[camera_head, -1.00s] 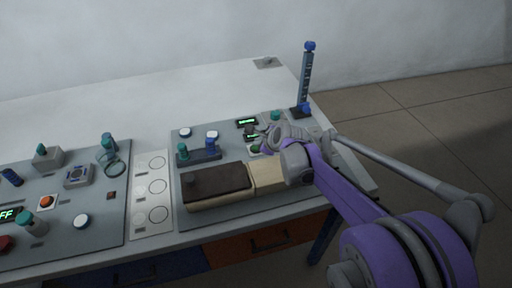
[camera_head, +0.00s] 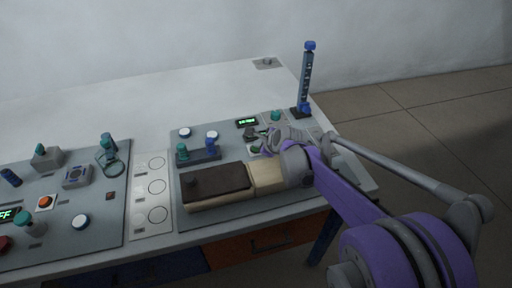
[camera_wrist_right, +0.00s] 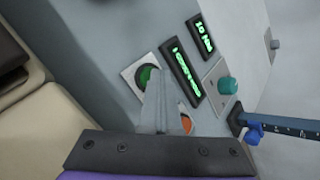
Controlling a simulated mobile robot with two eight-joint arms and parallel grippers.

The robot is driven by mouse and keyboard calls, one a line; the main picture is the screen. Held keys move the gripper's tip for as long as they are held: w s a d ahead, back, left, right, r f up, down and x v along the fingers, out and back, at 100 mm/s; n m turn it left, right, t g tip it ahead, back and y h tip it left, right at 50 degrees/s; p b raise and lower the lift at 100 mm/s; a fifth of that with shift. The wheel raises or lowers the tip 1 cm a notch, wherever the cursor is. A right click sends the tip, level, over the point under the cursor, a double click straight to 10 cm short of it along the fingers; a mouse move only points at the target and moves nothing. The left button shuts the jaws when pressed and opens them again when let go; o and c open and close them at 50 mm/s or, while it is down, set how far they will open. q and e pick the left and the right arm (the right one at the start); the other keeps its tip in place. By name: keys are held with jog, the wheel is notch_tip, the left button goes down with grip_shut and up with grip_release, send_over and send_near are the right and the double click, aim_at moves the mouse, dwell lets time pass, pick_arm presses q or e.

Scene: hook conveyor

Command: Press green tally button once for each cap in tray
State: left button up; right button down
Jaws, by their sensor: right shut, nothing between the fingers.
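The green button (camera_head: 255,149) sits on a light square plate on the right panel, and it also shows in the right wrist view (camera_wrist_right: 149,76). My right gripper (camera_head: 266,143) is shut and empty, reaching in from the right over the panel. In the wrist view its closed fingertips (camera_wrist_right: 154,85) overlap the button's lower edge; I cannot tell whether they touch it. I cannot make out any caps in a tray. My left gripper is not in view.
Green-lit displays (camera_wrist_right: 187,73) sit beside the button. An orange button (camera_wrist_right: 186,124) and a teal knob (camera_wrist_right: 229,86) are close by. A blue post (camera_head: 305,80) stands at the panel's back right.

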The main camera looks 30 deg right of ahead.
jog(key=shift+r+p, duration=0.6)
jog(key=shift+r, duration=0.2)
jog(key=shift+r, duration=0.15)
notch_tip(320, 180, up, 5)
jog(key=p, duration=0.3)
jog(key=shift+p, duration=0.3)
dwell(2.3)
